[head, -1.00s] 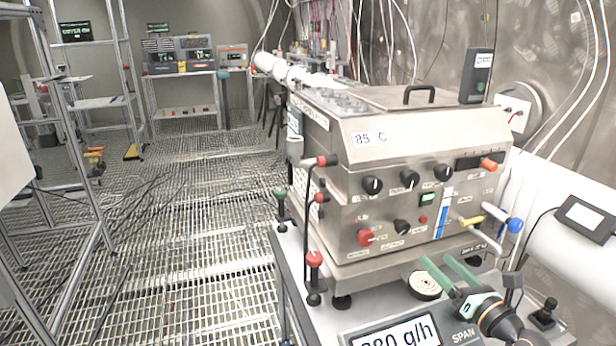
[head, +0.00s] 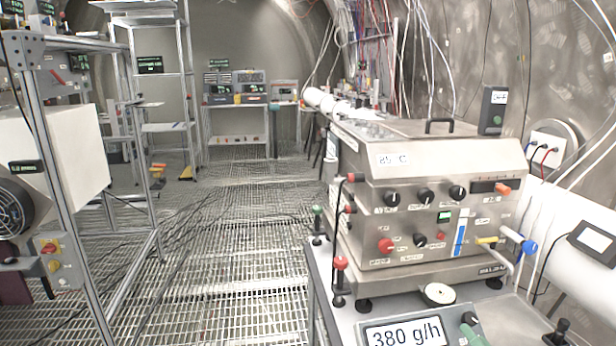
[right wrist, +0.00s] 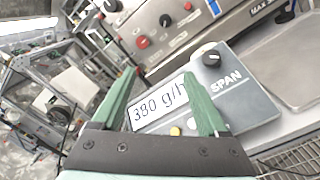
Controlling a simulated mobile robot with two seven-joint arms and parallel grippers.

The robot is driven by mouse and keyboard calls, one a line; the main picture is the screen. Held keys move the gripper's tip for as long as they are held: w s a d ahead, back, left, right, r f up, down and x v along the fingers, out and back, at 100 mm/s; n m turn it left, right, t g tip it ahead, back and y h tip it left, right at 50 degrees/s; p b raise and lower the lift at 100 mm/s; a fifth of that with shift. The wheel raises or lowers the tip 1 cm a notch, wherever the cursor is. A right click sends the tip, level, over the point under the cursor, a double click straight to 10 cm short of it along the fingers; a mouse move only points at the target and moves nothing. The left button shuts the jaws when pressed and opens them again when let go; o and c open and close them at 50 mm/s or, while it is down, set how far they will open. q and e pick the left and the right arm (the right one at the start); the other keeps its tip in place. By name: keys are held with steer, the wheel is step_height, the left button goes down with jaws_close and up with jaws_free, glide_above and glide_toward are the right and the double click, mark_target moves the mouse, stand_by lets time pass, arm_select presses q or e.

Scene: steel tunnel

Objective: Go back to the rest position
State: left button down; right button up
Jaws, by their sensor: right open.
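My right gripper (head: 470,327) shows only by its green fingertips at the bottom edge of the head view. In the right wrist view its two green fingers (right wrist: 163,92) stand apart with nothing held between them. Beyond them lies the grey panel (right wrist: 255,105) with its "380 g/h" display and "SPAN" label. The fingers overlap the panel in this view, and I cannot tell the gap between them. The panel's display (head: 405,335) also shows at the bottom of the head view. My left gripper is in neither view.
A metal frame (head: 45,130) with a white box (head: 60,160) and a fan stands at the left. The grating floor (head: 235,230) between them is clear apart from dark cables.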

steer(key=s+a+f+m+g, duration=0.4)
steer(key=s+a+f+m, duration=0.5)
steer(key=f+m, duration=0.3)
steer(key=s+a+f+m+g, duration=0.5)
steer(key=s+a+f+m, duration=0.5)
steer(key=f+m, duration=0.3)
steer(key=shift+s+a+m+y, duration=0.25)
steer(key=shift+a+m+y, duration=0.2)
steer(key=shift+m, duration=0.25)
steer(key=shift+f, duration=0.1)
stand_by(4.7)
